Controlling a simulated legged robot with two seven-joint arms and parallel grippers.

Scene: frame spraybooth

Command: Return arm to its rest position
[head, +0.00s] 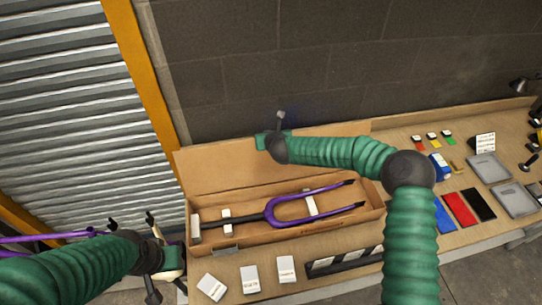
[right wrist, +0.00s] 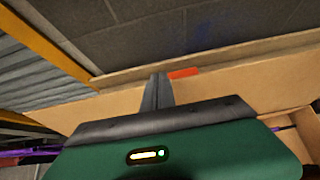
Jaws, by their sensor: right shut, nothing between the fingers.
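My right gripper (head: 280,119) is over the raised back flap of the open cardboard box (head: 285,240). In the right wrist view its fingers (right wrist: 157,90) are together with nothing between them. A purple fork (head: 290,201) with a dark stem lies in the box, below and apart from this gripper. White blocks (head: 227,222) lie along it. My right arm bends at a dark elbow above the bench. My left gripper (head: 153,290) is low at the left, beside the box's left end; its fingers are partly hidden and their opening is unclear.
A purple frame part (head: 50,238) stands at the far left, close to my left arm. White boxes (head: 249,279) lie on the bench's front edge. Blue, red and black pads (head: 460,208) and grey trays (head: 489,167) lie to the right. A block wall (head: 330,70) rises behind.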

